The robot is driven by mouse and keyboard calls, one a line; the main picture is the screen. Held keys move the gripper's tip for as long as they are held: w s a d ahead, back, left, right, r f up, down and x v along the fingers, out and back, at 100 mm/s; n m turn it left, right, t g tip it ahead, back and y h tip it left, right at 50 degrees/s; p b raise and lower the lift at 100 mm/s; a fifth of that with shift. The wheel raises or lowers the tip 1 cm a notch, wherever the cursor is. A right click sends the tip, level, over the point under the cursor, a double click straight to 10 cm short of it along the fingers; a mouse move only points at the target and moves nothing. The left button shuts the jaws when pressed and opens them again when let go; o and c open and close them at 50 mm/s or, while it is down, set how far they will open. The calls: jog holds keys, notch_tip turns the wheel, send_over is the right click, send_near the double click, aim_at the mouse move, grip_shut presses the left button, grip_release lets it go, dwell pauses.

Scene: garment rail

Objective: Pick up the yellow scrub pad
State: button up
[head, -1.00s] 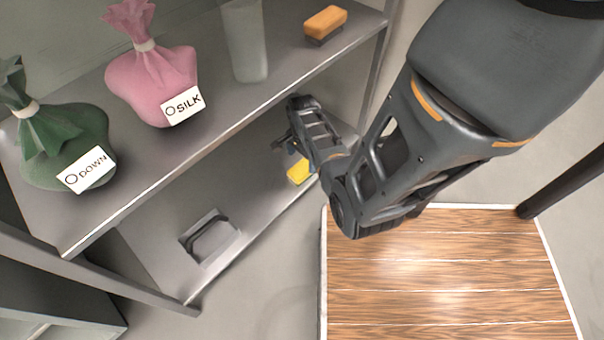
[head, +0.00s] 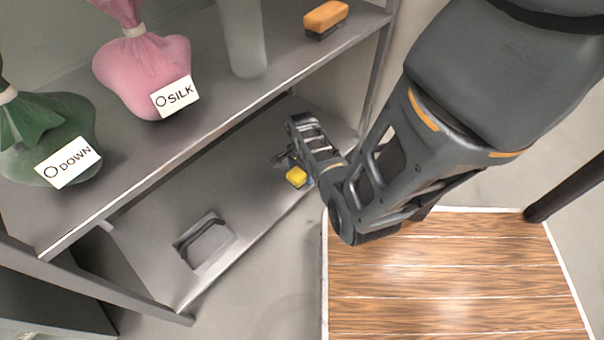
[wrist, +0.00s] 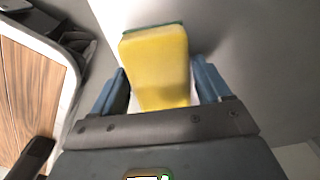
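The yellow scrub pad (head: 297,177) is on the lower shelf near its front edge. In the wrist view the yellow scrub pad (wrist: 155,65) is large and central, with a thin green layer along its far edge. My gripper (head: 296,168) is down at the pad in the head view. In the wrist view the two blue fingers of my gripper (wrist: 161,82) are spread, one on each side of the pad. Narrow light strips show between pad and fingers lower down; any contact at the tips is hard to judge.
A grey tray-like holder (head: 207,243) sits further left on the lower shelf. The upper shelf (head: 190,135) overhangs, carrying a green bag (head: 45,125), a pink bag (head: 140,65), a frosted cylinder (head: 243,40) and an orange brush (head: 326,18). A wooden-topped surface (head: 450,275) is at right.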

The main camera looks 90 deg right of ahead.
jog(key=c, duration=0.7)
jog(key=shift+r, duration=0.1)
jog(key=shift+r+p, duration=0.45)
jog(key=shift+r, duration=0.15)
jog(key=r, duration=0.1)
jog(key=r+p, duration=0.2)
jog(key=shift+s+d+r, duration=0.15)
jog(key=shift+d+r, duration=0.15)
jog(key=s+d+r, duration=0.2)
jog(key=d, duration=0.1)
jog(key=s+d+r+p, duration=0.1)
jog(key=s+d+r, duration=0.1)
jog(key=s+d+r+p, duration=0.1)
jog(key=s+d+r, duration=0.1)
jog(key=d, duration=0.1)
jog(key=shift+s+d, duration=0.35)
jog(key=shift+s, duration=0.05)
jog(key=o, duration=0.4)
jog(key=shift+c, duration=1.3)
jog(key=shift+a+p, duration=0.1)
jog(key=shift+p, duration=0.2)
jog(key=shift+c, duration=0.2)
